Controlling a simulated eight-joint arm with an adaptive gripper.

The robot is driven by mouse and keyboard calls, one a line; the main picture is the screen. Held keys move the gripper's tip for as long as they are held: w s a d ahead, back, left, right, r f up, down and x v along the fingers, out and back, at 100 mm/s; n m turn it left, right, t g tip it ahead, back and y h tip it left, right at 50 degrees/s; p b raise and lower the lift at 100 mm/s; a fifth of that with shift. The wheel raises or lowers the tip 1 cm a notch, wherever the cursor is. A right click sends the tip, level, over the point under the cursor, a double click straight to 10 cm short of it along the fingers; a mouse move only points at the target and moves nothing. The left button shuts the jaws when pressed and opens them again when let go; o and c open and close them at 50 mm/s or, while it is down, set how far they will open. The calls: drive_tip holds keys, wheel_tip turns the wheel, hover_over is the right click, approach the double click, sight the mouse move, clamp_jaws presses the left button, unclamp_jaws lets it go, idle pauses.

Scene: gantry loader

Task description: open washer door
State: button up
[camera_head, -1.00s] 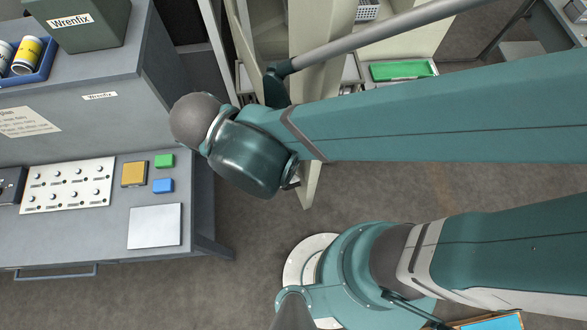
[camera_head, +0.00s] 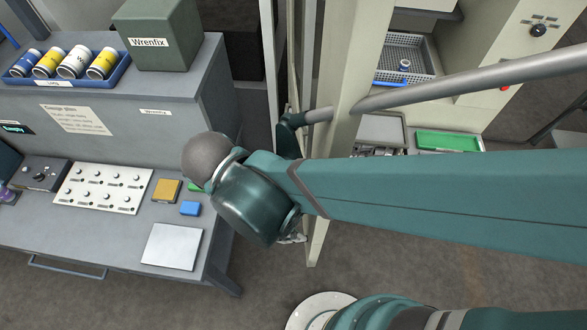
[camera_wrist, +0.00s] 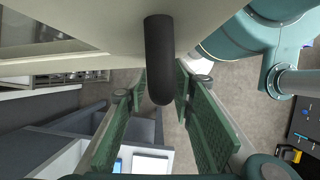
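The washer door appears to be the tall cream panel (camera_head: 343,95) in the middle of the head view. It seems to stand out from the machine front, but how far it is open I cannot tell. In the wrist view a cream surface (camera_wrist: 110,25) fills the top, and a dark, rounded bar handle (camera_wrist: 159,50) projects from it. My gripper (camera_wrist: 162,78) has its green padded fingers on either side of the handle, with narrow gaps visible beside it. The fingers are open. In the head view my wrist hides the gripper and the handle.
A grey bench (camera_head: 100,235) stands at left with a knob panel (camera_head: 103,188), coloured blocks and a white plate (camera_head: 172,246). Above it are a blue tray of cans (camera_head: 68,83) and a Wrenfix box (camera_head: 160,35). A wire basket (camera_head: 405,65) and green tray (camera_head: 447,141) lie right of the panel.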

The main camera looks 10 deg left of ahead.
idle(0.3)
drive_tip(key=v, duration=1.2)
drive_tip(key=shift+d, duration=0.1)
idle(0.6)
drive_tip(key=d+m+t+y, duration=0.1)
drive_tip(key=m, duration=0.7)
drive_tip(key=s+d+r+m+t+y, duration=0.1)
drive_tip(key=m, duration=0.7)
drive_tip(key=s+d+m+t, duration=0.1)
drive_tip(key=m, duration=0.6)
drive_tip(key=shift+s+d+r+m+t+y, duration=0.25)
drive_tip(key=shift+d+m+t+y, duration=0.05)
drive_tip(key=shift+m+t+y, duration=0.1)
drive_tip(key=shift+f, duration=0.1)
